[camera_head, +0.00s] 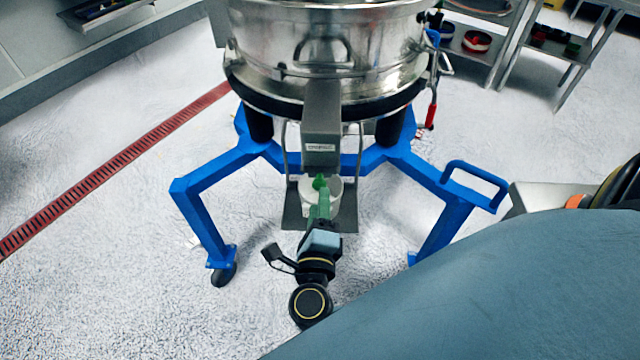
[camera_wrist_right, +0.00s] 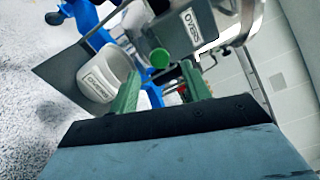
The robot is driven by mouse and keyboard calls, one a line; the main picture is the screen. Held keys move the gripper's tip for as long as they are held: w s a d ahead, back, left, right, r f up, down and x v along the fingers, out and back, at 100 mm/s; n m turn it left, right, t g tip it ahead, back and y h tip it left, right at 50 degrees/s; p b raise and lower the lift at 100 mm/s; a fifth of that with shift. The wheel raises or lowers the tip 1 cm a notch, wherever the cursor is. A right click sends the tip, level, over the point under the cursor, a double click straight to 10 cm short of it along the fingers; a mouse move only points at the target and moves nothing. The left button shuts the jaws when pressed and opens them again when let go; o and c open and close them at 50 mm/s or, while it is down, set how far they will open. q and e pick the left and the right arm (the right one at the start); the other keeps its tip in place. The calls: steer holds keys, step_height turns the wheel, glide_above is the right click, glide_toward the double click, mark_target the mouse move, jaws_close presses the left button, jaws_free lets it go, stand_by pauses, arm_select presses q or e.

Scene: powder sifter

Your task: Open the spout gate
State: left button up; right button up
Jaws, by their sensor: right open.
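The steel spout (camera_head: 321,125) with an "OVERS" label slopes down from the front of the sifter (camera_head: 325,50). It also shows in the right wrist view (camera_wrist_right: 178,30). A round green knob (camera_wrist_right: 158,57) sits at the spout's lower end. My right gripper (camera_wrist_right: 160,68) is open, its two green fingers apart with the knob seen between and just beyond their tips. In the head view my right gripper (camera_head: 319,196) is just below the spout mouth. No contact with the knob is visible. The gate plate itself cannot be made out. My left gripper is out of view.
A white bucket (camera_wrist_right: 102,84) labelled "OVERS" stands below the spout on a grey plate (camera_head: 347,219). The sifter's blue legs (camera_head: 205,220) spread out on both sides. A blue handle (camera_head: 475,170) sticks out at right. Shelving (camera_head: 510,45) stands at the back right.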

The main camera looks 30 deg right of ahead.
mark_target(320, 185)
steer(key=x, duration=0.6)
steer(key=shift+w, duration=0.1)
steer(key=shift+c, duration=0.3)
jaws_close()
